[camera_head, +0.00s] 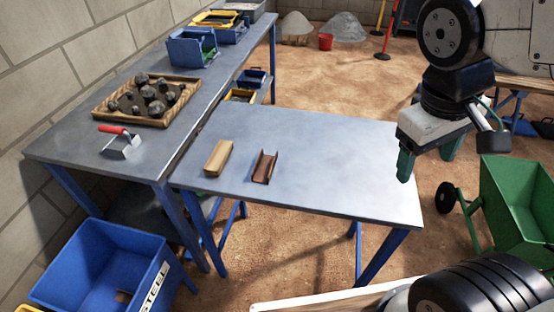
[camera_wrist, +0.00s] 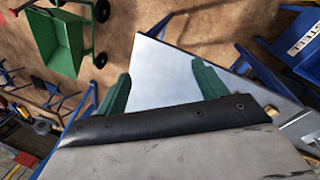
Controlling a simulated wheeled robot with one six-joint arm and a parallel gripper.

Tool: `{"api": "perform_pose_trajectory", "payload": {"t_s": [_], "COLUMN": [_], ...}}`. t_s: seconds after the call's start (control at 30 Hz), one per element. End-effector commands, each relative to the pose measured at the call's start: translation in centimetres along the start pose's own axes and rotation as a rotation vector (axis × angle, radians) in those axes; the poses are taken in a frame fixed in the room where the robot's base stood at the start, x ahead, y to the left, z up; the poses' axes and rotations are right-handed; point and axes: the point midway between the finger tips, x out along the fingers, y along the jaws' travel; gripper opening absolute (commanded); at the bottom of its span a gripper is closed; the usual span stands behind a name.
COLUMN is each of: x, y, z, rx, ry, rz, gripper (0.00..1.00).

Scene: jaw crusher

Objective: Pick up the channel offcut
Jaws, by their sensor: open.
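The channel offcut (camera_head: 264,167) is a short reddish-brown metal piece with a U-shaped section. It lies on the grey table (camera_head: 330,160), left of its middle, just right of a wooden block (camera_head: 217,158). My gripper (camera_head: 428,162) has green fingers, which are apart with nothing between them. It hangs near the table's right end, well to the right of the offcut. In the wrist view the green fingers (camera_wrist: 160,92) show over the bare tabletop (camera_wrist: 165,70), and I cannot see the offcut there.
A longer bench at left holds a trowel (camera_head: 121,141), a wooden tray (camera_head: 100,108) of rocks and several bins. A blue bin marked STEEL (camera_head: 100,265) stands at lower left. A green wheelbarrow (camera_head: 515,205) is at right. The right half of the table is clear.

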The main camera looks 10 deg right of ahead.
Motion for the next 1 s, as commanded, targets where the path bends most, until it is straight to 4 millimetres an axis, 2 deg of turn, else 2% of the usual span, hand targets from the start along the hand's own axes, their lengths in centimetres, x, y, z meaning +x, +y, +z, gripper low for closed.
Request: {"api": "perform_pose_trajectory", "payload": {"t_s": [0.2,0.37,0.47,0.57,0.7,0.8,0.9,1.0], "x": [3.1,5.0,6.4,8.1,11.1,13.3,15.1,16.4], "y": [0.7,-1.2,-3.8,-7.6,-14.3,-19.0,-22.7,-25.2], "z": [-6.1,-11.9,-15.7,-19.1,-22.8,-24.1,-24.7,-24.8], "rx": [-0.454,-0.815,-1.052,-1.294,-1.625,-1.826,-1.977,-2.073], "ry": [-0.164,-0.233,-0.259,-0.271,-0.267,-0.253,-0.235,-0.22], "rz": [0.322,0.566,0.72,0.874,1.076,1.195,1.285,1.342], "gripper": [0.71,0.71,0.71,0.71,0.71,0.71,0.71,0.71]}}
